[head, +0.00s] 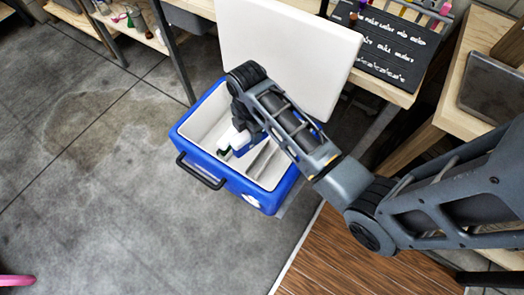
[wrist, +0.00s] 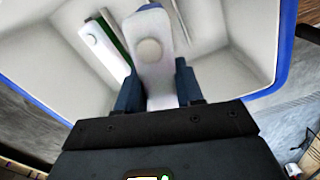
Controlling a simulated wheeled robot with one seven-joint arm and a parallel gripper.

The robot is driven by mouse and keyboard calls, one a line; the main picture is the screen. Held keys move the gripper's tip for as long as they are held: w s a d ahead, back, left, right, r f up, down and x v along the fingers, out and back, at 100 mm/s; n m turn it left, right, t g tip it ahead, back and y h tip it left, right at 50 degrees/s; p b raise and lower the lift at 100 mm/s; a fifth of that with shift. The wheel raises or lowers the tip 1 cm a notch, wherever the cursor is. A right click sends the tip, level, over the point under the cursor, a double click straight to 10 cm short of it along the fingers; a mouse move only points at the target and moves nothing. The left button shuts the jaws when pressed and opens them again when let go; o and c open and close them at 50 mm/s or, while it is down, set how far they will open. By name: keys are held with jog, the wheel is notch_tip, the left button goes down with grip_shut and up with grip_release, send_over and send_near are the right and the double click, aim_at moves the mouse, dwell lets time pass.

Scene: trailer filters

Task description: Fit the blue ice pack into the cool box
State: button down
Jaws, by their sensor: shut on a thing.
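The cool box (head: 245,190) stands open on the floor, blue outside and white inside, with its white lid (head: 290,45) raised at the back. My gripper (head: 243,148) is reaching down into the box, mostly hidden by my wrist in the head view. The pack is inside the box opening. Whether it touches the floor of the box cannot be told.
Thin dividers (head: 262,160) stand inside the box.

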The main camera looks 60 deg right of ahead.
notch_tip(320, 180, down, 2)
jog(key=s+d+n, duration=0.2)
jog(key=n, duration=0.1)
jog(key=b, duration=0.2)
send_over(262, 161)
notch_tip(262, 161, down, 10)
jog(key=shift+d+f, duration=0.1)
jog(key=shift+f, duration=0.15)
jog(key=c, duration=0.7)
grip_release()
notch_tip(262, 161, up, 12)
jog(key=shift+r+p, duration=0.15)
jog(key=shift+p, duration=0.7)
